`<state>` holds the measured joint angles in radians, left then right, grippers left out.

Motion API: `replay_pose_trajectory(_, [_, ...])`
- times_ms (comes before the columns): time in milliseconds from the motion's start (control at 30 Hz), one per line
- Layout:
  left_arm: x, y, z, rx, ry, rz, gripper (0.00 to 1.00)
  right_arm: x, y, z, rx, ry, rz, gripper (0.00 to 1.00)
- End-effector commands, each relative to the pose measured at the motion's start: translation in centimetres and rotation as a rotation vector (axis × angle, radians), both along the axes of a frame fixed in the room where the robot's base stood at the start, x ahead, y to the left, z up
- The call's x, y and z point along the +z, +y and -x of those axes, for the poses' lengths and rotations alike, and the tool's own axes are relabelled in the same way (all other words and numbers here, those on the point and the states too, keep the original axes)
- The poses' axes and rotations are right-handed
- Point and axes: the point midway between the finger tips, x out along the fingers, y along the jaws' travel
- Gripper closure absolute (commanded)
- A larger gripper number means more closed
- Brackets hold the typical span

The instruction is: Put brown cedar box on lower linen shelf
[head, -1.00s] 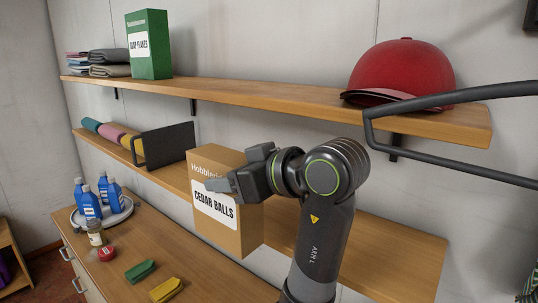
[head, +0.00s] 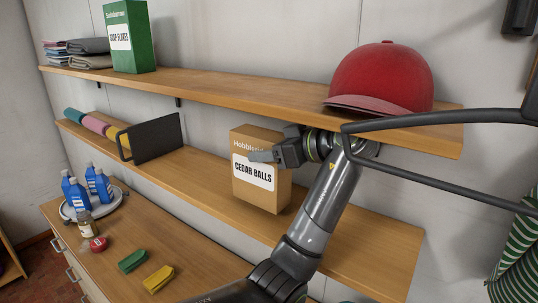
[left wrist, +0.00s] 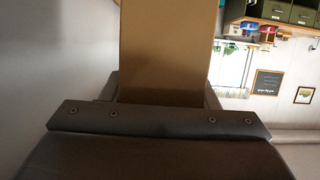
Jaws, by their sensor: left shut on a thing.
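The brown cedar box (head: 262,196), with a white "CEDAR BALLS" label, is upright at the lower linen shelf (head: 360,240), right of the dark bookend. Its base appears at the shelf's surface; I cannot tell whether it touches. My left gripper (head: 264,157) is shut on the box near its top, one finger across the front face. In the left wrist view the box (left wrist: 167,50) fills the space between the fingers (left wrist: 165,90). My right gripper is not in view.
A dark bookend (head: 155,138) and rolled cloths (head: 95,124) stand left on the lower shelf. The upper shelf (head: 250,92) holds a red cap (head: 382,78) and a green soap box (head: 130,38). Blue bottles (head: 75,193) stand on a tray on the cabinet below. The shelf right of the box is clear.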

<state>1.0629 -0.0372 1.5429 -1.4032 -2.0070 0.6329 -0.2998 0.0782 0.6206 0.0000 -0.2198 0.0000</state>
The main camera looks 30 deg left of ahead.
Motion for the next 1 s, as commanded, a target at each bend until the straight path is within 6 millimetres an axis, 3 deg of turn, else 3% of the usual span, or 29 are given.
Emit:
replay_pose_trajectory(100, [-1.0, 0.0, 0.2, -0.001, 0.003, 0.001, 0.97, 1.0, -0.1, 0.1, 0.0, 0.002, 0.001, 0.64])
replay_pose_trajectory(533, [-1.8, 0.0, 0.2, 0.0, 0.0, 0.0, 0.97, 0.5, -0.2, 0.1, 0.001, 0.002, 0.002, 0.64])
replay_pose_trajectory(567, [-1.9, 0.0, 0.2, 0.0, 0.001, 0.002, 0.44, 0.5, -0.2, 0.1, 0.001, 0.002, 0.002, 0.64])
replay_pose_trajectory(600, [-1.8, 0.0, 0.2, 0.0, 0.001, 0.002, 0.39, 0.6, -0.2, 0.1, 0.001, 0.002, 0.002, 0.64])
replay_pose_trajectory(733, [-1.7, 0.0, 0.2, 0.0, 0.001, 0.002, 0.24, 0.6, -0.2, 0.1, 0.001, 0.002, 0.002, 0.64])
replay_pose_trajectory(1000, [-1.7, 0.0, 0.2, 0.0, 0.001, 0.002, 0.24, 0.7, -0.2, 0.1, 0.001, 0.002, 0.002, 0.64])
